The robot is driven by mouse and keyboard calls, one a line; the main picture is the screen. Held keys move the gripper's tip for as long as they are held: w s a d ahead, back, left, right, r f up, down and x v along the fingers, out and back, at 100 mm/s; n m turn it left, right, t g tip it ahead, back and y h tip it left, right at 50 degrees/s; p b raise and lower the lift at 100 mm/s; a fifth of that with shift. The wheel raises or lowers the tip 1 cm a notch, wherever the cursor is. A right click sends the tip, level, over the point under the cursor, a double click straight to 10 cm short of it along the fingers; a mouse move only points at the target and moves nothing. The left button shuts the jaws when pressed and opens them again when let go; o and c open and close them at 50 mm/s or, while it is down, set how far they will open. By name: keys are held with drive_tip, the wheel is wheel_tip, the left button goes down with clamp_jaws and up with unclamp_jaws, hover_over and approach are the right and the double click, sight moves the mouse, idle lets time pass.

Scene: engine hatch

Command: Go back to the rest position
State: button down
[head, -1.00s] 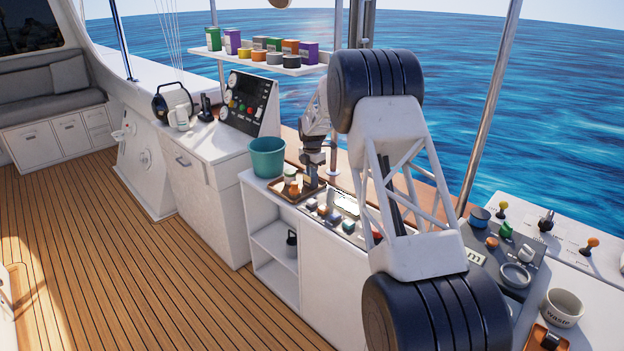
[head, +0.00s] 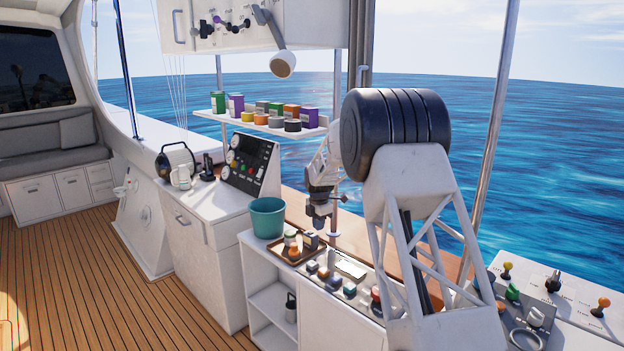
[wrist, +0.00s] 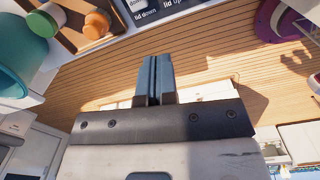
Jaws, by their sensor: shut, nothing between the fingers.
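My white lattice arm covers part of the counter's right side in the head view.
A teal bucket (head: 267,217) stands left of the tray, which holds small jars. Several small blocks and knobs lie to its right. A shelf (head: 262,124) with coloured cans and boxes is behind. The wooden floor (head: 110,290) is clear.

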drive_tip(key=s+d+r+m, duration=0.4)
drive_tip(key=s+r, duration=0.3)
drive_tip(key=s, duration=0.4)
drive_tip(key=s+d+r+m+t, duration=0.1)
drive_tip(key=s+d+r+m, duration=0.25)
drive_tip(key=s+r, duration=0.55)
drive_tip(key=s+d+r+m, duration=0.3)
drive_tip(key=s+r+m, duration=0.2)
drive_tip(key=s, duration=0.8)
drive_tip(key=s+d+f+m, duration=0.1)
drive_tip(key=s+m, duration=0.3)
drive_tip(key=s, duration=0.8)
drive_tip(key=s+d+f+m+t, duration=0.1)
drive_tip(key=s+m, duration=0.3)
drive_tip(key=s, duration=0.9)
drive_tip(key=s+d+f+m, duration=0.2)
drive_tip(key=s+d+m, duration=0.1)
drive_tip(key=s, duration=0.9)
drive_tip(key=shift+s+d+f+m, duration=0.15)
drive_tip(key=shift+d+f+m, duration=0.15)
drive_tip(key=shift+m, duration=0.45)
